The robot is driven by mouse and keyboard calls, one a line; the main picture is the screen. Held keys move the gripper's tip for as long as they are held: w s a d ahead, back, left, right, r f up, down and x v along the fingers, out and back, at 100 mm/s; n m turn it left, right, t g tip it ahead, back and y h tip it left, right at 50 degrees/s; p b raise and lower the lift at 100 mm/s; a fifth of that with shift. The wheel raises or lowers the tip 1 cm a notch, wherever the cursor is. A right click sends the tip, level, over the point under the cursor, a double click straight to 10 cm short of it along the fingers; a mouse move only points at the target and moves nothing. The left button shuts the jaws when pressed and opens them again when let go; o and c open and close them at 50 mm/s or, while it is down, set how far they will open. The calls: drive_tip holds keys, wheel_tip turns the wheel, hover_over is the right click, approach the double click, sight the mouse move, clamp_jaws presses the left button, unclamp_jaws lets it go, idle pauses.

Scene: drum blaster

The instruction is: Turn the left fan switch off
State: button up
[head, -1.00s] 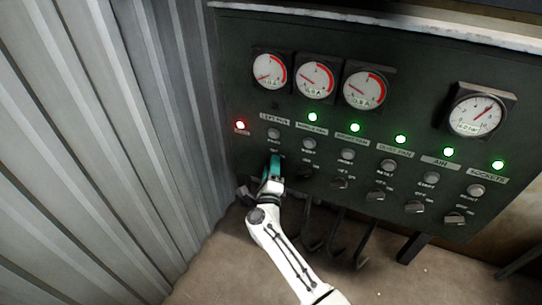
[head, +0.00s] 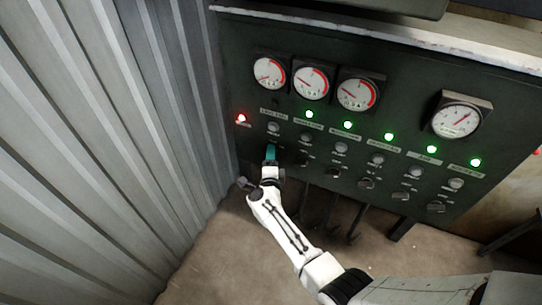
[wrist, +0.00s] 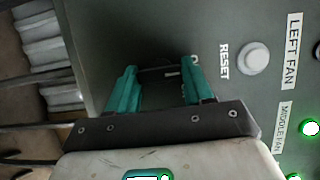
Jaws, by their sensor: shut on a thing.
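The left fan switch sits below the LEFT FAN label (head: 273,113) on the dark panel. My gripper (head: 271,150) covers the switch in the head view. In the wrist view, the teal fingers of my gripper (wrist: 162,70) stand apart at the panel, on either side of the dark switch, which is barely visible in shadow; its angle cannot be told. The left fan reset button (wrist: 252,57) is beside the fingers. The left indicator light (head: 241,118) is red.
The other indicator lights (head: 347,125) are green, above more buttons and dark switches (head: 367,183). Gauges (head: 311,83) line the upper panel. A corrugated metal wall (head: 130,130) stands close on the left. Floor is open below.

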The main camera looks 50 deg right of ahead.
drive_tip(key=o, duration=1)
drive_tip(key=shift+o, duration=0.2)
drive_tip(key=p+v, duration=0.1)
drive_tip(key=v, duration=0.9)
drive_tip(key=shift+s+a, duration=0.3)
